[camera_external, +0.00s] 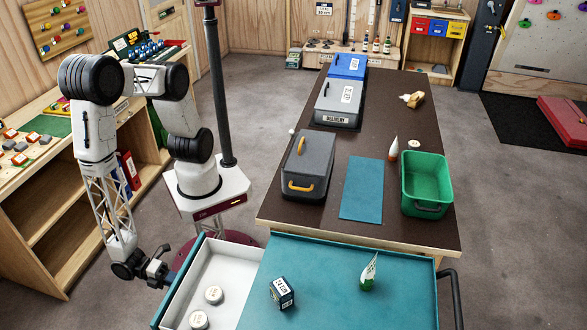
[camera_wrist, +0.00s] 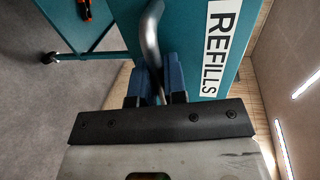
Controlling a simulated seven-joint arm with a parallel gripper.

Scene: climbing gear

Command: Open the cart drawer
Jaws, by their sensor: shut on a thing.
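The cart drawer (camera_external: 208,262) stands pulled out from the left side of the teal-topped cart (camera_external: 330,290). Its white inside shows, with two round white tins (camera_external: 213,294) in it. My gripper (camera_external: 166,268) is at the outer face of the drawer front. In the wrist view, my gripper's blue fingers (camera_wrist: 158,82) are shut on the curved grey metal drawer handle (camera_wrist: 150,32). The teal drawer front (camera_wrist: 190,35) beside it bears a "REFILLS" label (camera_wrist: 221,45). The handle is too small to make out in the external view.
A dark box (camera_external: 283,292) and a small green-based bottle (camera_external: 368,275) stand on the cart top. A brown table (camera_external: 375,120) with bins adjoins the cart's far side. A wooden shelf bench (camera_external: 50,215) stands left of my arm. Open grey floor lies between.

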